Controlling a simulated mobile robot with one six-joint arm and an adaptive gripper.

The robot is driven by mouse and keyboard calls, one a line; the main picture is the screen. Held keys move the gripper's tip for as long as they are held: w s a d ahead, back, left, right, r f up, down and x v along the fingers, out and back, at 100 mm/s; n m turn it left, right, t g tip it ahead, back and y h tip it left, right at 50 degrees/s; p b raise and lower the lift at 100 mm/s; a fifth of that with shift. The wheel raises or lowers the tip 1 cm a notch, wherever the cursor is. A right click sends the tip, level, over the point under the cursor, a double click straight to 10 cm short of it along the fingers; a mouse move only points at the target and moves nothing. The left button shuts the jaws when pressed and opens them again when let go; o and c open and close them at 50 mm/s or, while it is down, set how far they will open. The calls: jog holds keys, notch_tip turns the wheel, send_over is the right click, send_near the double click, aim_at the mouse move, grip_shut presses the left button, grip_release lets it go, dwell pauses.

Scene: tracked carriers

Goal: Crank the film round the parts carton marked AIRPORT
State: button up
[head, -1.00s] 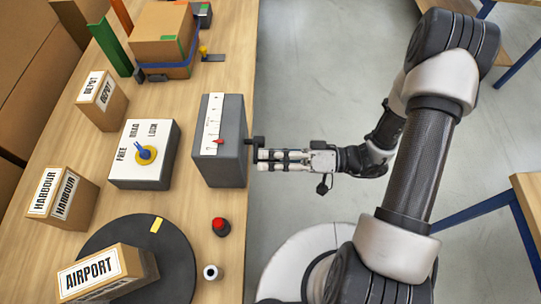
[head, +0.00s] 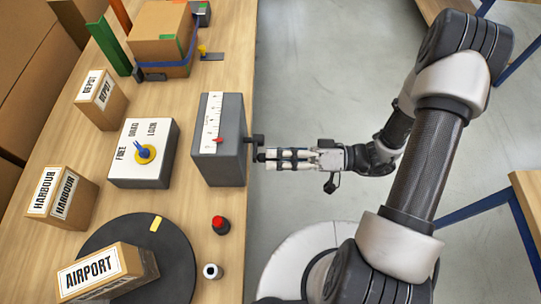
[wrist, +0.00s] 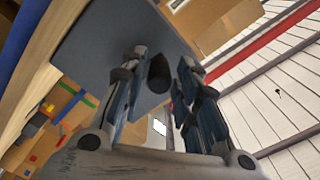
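The carton marked AIRPORT (head: 121,258) stands on a dark round turntable (head: 182,255) at the lower left of the head view. Beside it, a grey box (head: 229,160) has a white scale (head: 212,110) with a red pointer (head: 217,140) and a dark crank (head: 257,139) on its right side. My gripper (head: 266,157) is level with the crank, right at its handle. In the wrist view, my fingers (wrist: 155,92) are apart, with the dark crank knob (wrist: 158,73) between or just beyond their tips and gaps on both sides. Whether they touch it is unclear.
A white-topped box (head: 158,170) has a yellow and blue selector knob (head: 147,153) labelled FREE, DRAG, LOCK. Cartons marked HARBOUR (head: 82,208) and DEPOT (head: 112,110) stand left. A red button (head: 220,226) and white-topped spool (head: 212,271) sit near the table edge.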

jog(key=d, duration=1)
jog(key=shift+s, duration=0.2)
jog(key=shift+o, duration=0.5)
